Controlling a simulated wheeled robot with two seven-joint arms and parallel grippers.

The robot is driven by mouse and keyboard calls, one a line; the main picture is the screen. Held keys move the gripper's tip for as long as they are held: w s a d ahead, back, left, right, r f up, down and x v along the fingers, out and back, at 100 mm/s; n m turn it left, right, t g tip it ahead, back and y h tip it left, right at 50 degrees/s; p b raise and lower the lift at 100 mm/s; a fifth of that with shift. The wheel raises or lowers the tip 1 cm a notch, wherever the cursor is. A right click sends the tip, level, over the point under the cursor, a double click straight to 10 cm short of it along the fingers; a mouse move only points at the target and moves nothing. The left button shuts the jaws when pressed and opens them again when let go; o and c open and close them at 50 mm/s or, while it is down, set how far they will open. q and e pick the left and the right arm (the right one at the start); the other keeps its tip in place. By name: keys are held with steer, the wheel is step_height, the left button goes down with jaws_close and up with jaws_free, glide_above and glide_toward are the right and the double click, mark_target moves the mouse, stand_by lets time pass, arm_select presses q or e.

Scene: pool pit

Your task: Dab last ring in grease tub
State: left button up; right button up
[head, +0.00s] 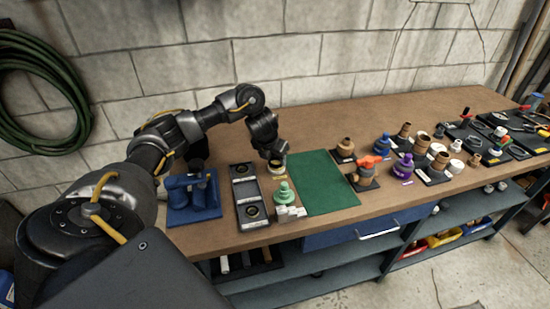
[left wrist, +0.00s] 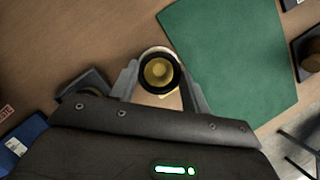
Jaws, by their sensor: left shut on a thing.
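My left gripper (head: 275,156) reaches down over the grease tub (head: 277,171), a small pale round tub on the bench just left of the green mat. In the left wrist view the gripper (left wrist: 159,68) has a black ring (left wrist: 147,87) between its fingers. The ring appears over the tub, with amber grease (left wrist: 159,70) visible through its middle and the tub's pale rim (left wrist: 155,49) beyond it. I cannot tell whether the ring touches the grease. My right gripper is not in view.
A green fitting (head: 284,193) and pale blocks (head: 290,213) stand in front. The green mat (head: 322,182) is clear; several fittings (head: 404,166) stand farther right.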

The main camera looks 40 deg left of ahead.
arm_select(q)
steer(key=shift+f+b, duration=0.35)
steer(key=shift+f, duration=0.1)
stand_by(0.8)
steer(key=shift+f, duration=0.1)
stand_by(0.9)
steer(key=shift+r+p, duration=0.65)
step_height(320, 180, up, 6)
steer(key=p, duration=0.5)
stand_by(0.4)
